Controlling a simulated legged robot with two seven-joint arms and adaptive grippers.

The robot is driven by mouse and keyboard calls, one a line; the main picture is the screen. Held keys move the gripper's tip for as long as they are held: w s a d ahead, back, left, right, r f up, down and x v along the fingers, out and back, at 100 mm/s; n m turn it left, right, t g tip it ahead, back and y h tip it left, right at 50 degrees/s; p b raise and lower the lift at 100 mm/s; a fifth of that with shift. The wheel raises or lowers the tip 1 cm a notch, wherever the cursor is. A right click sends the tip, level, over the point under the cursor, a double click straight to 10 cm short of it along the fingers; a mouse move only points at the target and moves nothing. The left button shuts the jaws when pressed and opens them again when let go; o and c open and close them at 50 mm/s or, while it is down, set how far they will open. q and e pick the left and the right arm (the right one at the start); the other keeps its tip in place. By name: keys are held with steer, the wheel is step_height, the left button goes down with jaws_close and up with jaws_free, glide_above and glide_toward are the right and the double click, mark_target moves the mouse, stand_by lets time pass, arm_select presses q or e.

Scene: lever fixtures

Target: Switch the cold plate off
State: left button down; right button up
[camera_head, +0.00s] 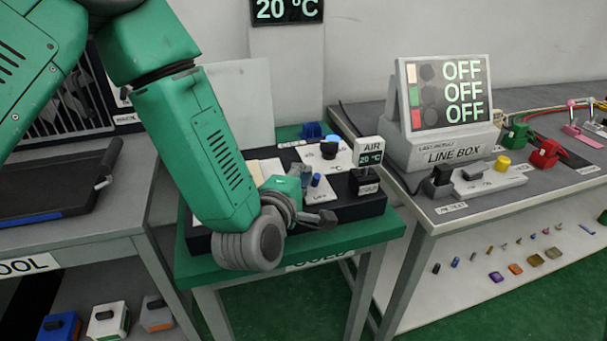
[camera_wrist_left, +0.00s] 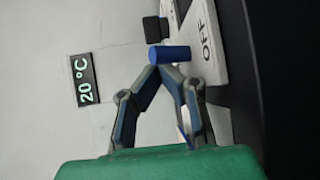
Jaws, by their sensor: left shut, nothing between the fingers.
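The cold plate is a black unit (camera_head: 350,207) on the green-topped stand, with white panels on top. A small blue cylindrical knob (camera_head: 316,180) stands on a white panel. In the left wrist view the blue knob (camera_wrist_left: 170,54) lies just beyond the fingertips, beside a panel (camera_wrist_left: 208,45) lettered "OFF". My left gripper (camera_head: 306,174) is shut and empty above the unit, and its fingertips meet in the wrist view (camera_wrist_left: 164,68) at or very near the knob. I cannot tell whether they touch it. My left arm hides the unit's left part. My right gripper is out of view.
A black block (camera_wrist_left: 155,28) lies past the knob. The line box (camera_head: 445,145) on the right table shows "OFF" three times. A dark tray (camera_head: 50,190) lies on the left table.

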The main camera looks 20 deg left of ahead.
arm_select(q)
steer(key=s, duration=0.5)
steer(key=s+r, duration=0.1)
steer(key=s, duration=0.1)
steer(key=shift+s+a, duration=0.2)
steer(key=shift+f, duration=0.1)
